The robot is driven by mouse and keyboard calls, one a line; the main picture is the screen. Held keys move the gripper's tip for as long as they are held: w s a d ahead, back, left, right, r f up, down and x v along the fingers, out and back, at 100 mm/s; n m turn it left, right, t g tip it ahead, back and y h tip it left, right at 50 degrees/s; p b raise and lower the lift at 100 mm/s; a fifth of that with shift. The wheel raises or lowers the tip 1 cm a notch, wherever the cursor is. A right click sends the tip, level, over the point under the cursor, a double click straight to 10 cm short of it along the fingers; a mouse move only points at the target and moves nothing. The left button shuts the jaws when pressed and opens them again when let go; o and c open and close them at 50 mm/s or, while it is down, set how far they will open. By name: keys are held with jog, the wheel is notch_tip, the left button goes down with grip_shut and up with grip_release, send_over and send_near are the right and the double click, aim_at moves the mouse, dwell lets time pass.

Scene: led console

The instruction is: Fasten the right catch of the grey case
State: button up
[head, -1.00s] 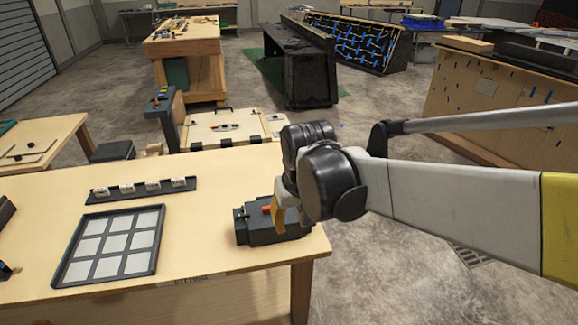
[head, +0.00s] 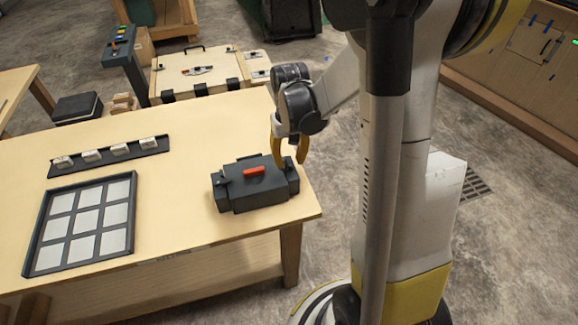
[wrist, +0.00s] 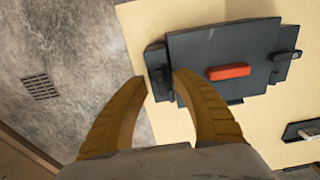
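The grey case (head: 262,195) sits near the right end of the wooden table, its lid down, with a red handle (head: 254,170) on top. The wrist view shows the lid (wrist: 215,45) from above, with the handle (wrist: 228,72) at its middle. The right catch (wrist: 156,62) is a dark part on the case side at picture left there; I cannot tell if it is fastened. The other catch (wrist: 288,56) is at the opposite side. My gripper (head: 289,150) is open and empty, fingers pointing down at the case's right end. In the wrist view its fingertips (wrist: 160,76) straddle the right catch's area; contact is unclear.
A dark tray with pale squares (head: 85,222) and a strip of white blocks (head: 108,153) lie on the table's left. The table's right edge (head: 312,200) is close to the case. Behind stands a wooden chest (head: 200,72).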

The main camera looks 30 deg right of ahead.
notch_tip(320, 180, down, 2)
jog(key=shift+c, duration=0.5)
grip_shut()
